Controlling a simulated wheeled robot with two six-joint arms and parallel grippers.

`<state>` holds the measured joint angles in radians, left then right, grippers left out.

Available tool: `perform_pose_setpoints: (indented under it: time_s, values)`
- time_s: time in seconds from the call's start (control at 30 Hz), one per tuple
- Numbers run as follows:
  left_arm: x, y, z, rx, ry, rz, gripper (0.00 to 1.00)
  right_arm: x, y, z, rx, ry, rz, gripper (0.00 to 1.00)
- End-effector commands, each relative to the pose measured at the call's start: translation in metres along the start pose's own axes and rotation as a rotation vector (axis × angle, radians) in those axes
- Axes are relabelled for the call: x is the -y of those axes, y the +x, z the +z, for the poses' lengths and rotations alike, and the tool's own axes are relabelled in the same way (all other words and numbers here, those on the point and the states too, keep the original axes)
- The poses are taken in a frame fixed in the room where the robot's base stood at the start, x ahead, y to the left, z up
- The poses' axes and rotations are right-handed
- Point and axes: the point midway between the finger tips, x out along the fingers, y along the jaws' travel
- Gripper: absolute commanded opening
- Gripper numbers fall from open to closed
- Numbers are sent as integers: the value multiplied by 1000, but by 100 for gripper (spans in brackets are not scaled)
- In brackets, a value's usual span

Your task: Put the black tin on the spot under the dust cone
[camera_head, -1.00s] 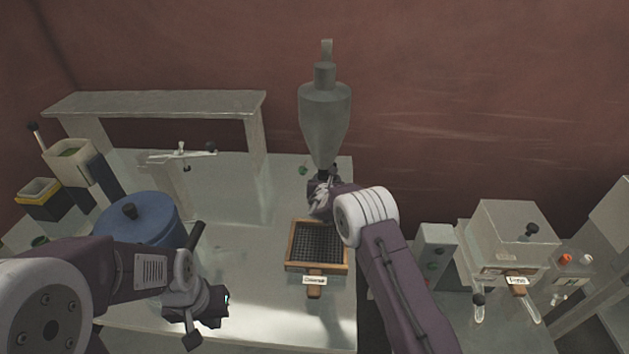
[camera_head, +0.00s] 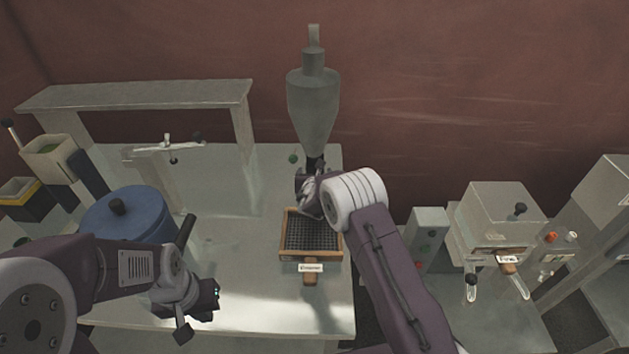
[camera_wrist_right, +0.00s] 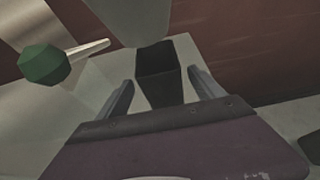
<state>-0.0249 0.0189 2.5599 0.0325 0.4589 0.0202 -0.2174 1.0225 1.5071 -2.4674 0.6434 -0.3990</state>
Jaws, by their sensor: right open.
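The grey dust cone (camera_head: 312,105) hangs at the back of the table in the head view. Its lower end (camera_wrist_right: 138,18) shows at the top of the right wrist view. The black tin (camera_wrist_right: 158,72) stands upright just below the cone. A dark patch directly under the cone in the head view looks like this tin (camera_head: 315,162). My right gripper (camera_wrist_right: 161,78) is open, with one finger on each side of the tin and visible gaps between. The spot under the cone is hidden. My left gripper (camera_head: 212,294) hangs over the front left; its jaws are unclear.
A wooden-framed sieve (camera_head: 310,252) lies in front of the cone, below my right arm. A blue lidded pot (camera_head: 135,222) stands at left, behind my left arm. A green knob (camera_wrist_right: 45,64) is close to the right gripper's left side. Grey machines (camera_head: 500,215) stand at right.

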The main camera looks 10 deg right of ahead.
Motion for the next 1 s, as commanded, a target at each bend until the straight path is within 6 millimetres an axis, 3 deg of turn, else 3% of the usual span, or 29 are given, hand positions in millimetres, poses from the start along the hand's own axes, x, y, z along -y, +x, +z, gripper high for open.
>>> perform_pose_setpoints:
  time_s: [0.43, 0.6, 0.83, 0.93, 1.0]
  values:
    - [0, 16, 2, 0, 0, 0, 0, -1, -84, -1, 1, -2, 4, 78]
    - [0, 16, 2, 0, 0, 0, 0, -1, -97, 0, 0, -1, 2, 78]
    - [0, 16, 2, 0, 0, 0, 0, 2, -98, 0, -3, 7, -5, 78]
    - [0, 16, 2, 0, 0, 0, 0, 34, -105, -4, -41, 130, -103, 78]
    - [0, 16, 2, 0, 0, 0, 0, 79, -123, -15, -98, 332, -254, 78]
